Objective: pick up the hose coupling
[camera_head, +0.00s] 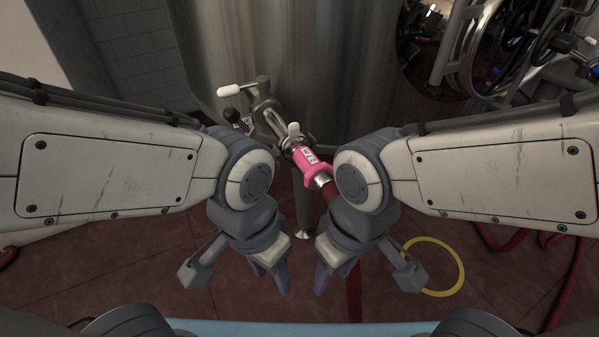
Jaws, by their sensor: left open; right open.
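The hose coupling (312,160) is pink with a white label and a metal end. It sits at the end of a dark red hose and meets the metal valve fitting on the steel tank. My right arm hides part of the hose just below it. My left gripper (284,284) is open and empty, pointing down, below and to the left of the coupling. My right gripper (322,284) is open and empty, pointing down, below the coupling. Neither gripper touches the coupling.
The steel tank (310,60) stands behind, with a white-handled valve lever (230,90) on its fitting. A yellow ring (460,268) is on the red tiled floor at the right. Red hoses (570,275) lie at the far right. A wheel (490,50) stands at the upper right.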

